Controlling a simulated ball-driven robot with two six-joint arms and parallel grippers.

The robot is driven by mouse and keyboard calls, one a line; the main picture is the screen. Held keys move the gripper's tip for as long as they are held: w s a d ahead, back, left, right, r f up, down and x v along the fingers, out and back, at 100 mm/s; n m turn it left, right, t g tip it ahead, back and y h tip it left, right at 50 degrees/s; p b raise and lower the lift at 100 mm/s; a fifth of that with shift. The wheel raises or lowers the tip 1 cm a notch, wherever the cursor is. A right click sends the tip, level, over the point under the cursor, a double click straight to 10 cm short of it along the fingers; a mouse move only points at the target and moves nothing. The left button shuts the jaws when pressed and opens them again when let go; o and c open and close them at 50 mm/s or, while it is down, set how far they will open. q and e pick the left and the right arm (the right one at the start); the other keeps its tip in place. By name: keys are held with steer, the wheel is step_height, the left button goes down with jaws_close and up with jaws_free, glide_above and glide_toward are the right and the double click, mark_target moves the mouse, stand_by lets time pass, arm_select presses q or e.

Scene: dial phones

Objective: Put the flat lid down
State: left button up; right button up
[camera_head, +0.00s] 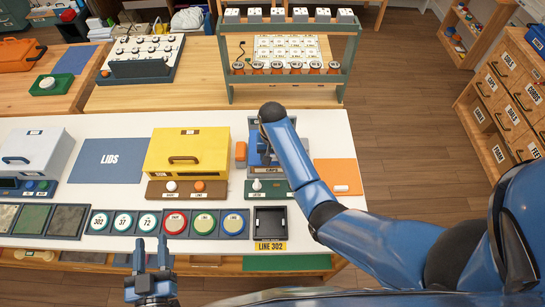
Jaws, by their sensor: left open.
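A blue mat marked LIDS (108,163) lies bare on the white table at the left. I cannot make out a flat lid for certain. My left gripper (152,250) is open and empty at the table's front edge, fingers pointing away from me. My right arm reaches in from the right over a small station (284,127) behind the middle of the table. Its gripper is mostly hidden behind my own arm there, so its jaws and anything in them cannot be told.
A yellow box with a handle (190,145) stands right of the mat, a pale box (30,150) left of it. Round dials (122,221) and an empty dark tray (270,222) line the front. An orange mat (338,174) lies at the right.

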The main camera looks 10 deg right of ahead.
steer(key=shift+s+r, duration=0.1)
steer(key=shift+f, duration=0.4)
steer(key=o, duration=1)
steer(key=shift+o, duration=0.2)
